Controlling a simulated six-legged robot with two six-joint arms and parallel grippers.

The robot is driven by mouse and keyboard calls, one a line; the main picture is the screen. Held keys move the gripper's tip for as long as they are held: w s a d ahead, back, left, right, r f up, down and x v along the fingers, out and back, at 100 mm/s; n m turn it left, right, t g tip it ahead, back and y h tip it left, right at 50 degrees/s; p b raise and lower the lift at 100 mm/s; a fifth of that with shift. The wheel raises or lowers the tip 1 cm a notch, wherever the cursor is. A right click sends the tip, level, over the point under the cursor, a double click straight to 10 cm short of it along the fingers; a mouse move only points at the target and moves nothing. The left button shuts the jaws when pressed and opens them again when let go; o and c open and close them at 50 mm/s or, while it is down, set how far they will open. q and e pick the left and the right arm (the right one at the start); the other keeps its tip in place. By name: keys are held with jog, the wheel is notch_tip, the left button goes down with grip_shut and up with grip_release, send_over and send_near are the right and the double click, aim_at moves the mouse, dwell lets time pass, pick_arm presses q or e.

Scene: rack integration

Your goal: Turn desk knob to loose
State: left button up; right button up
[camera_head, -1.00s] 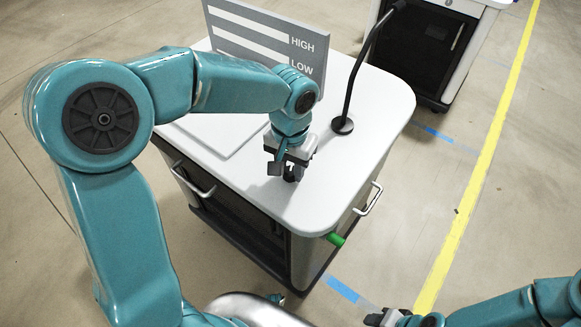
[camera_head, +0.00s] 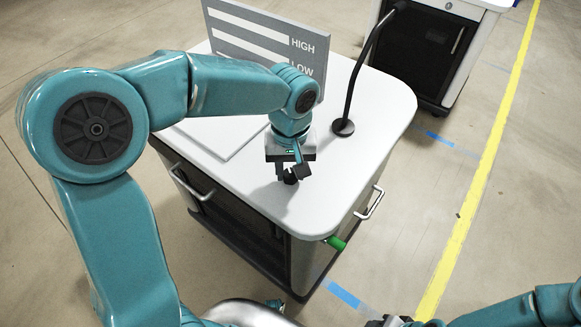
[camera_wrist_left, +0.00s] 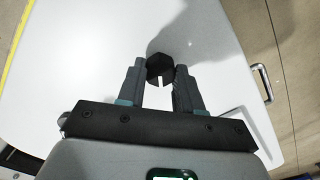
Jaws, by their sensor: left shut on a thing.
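The black desk knob (camera_wrist_left: 159,66) stands on the white desktop (camera_wrist_left: 88,40) in the left wrist view. A pale line shows on it, pointing down toward my wrist. My left gripper (camera_wrist_left: 160,73) has one finger on each side of the knob and is shut on it. In the head view my left gripper (camera_head: 289,177) points down at the desktop (camera_head: 345,165) and mostly hides the knob. My right gripper (camera_head: 392,322) is at the bottom edge of the head view, away from the desk, and its jaws are too cut off to read.
A grey panel marked HIGH and LOW (camera_head: 262,45) stands at the back of the desktop. A black gooseneck stem (camera_head: 352,85) rises right of my left gripper. A white flat sheet (camera_head: 215,135) lies left of it. Another cabinet (camera_head: 435,45) stands behind on the right.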

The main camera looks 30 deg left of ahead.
aim_at(290, 173)
pick_arm(q)
jog(key=shift+w+r, duration=0.1)
jog(key=o, duration=1)
jog(key=shift+o, duration=0.2)
notch_tip(290, 173, up, 16)
jog(key=p, duration=0.3)
jog(key=shift+r, duration=0.15)
